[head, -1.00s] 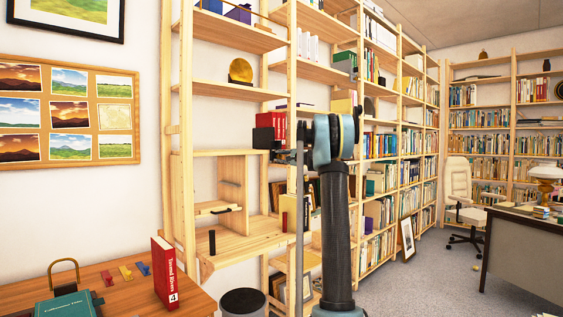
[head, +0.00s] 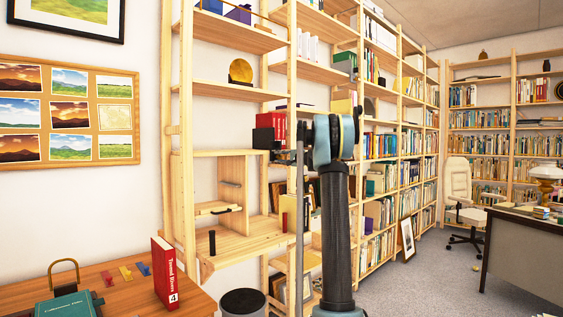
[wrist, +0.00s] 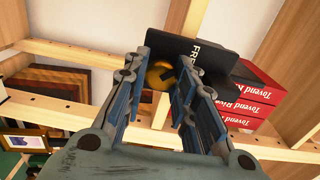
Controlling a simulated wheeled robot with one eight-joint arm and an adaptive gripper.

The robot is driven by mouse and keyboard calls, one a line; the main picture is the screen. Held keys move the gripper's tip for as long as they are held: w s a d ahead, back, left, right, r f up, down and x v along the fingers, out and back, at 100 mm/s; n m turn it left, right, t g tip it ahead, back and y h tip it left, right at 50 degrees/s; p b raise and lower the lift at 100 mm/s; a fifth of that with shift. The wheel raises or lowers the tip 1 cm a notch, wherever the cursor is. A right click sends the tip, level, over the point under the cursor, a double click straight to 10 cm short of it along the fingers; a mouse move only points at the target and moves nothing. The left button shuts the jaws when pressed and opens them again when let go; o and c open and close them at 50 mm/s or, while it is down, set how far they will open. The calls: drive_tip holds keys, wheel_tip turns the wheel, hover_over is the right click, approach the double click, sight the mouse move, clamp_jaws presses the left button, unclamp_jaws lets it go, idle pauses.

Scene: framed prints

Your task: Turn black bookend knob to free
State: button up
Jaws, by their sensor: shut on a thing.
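The black bookend (wrist: 195,52) stands beside red books in the wrist view, with white letters starting "FR" on its face. It also shows small in the head view (head: 262,138), partly behind my gripper. The round yellow knob (wrist: 160,74) with a dark mark sits at the bookend, between my fingertips. My gripper (wrist: 162,70) is shut on the knob, one finger on each side. In the head view my gripper (head: 285,156) is small and reaches left to the shelf. The rest of the lettering is hidden.
Red books (wrist: 250,92) stand right of the bookend. Wooden shelf uprights and boards (head: 237,90) surround the spot closely. A desk (head: 120,278) at lower left holds a red book (head: 165,272) and a teal box (head: 65,304).

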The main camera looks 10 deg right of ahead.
drive_tip(key=o, duration=1)
drive_tip(key=shift+d+f, duration=0.1)
drive_tip(key=shift+f, duration=0.05)
drive_tip(key=shift+o, duration=0.2)
drive_tip(key=v, duration=1.1)
drive_tip(key=shift+s+d, duration=0.25)
drive_tip(key=shift+s, duration=0.05)
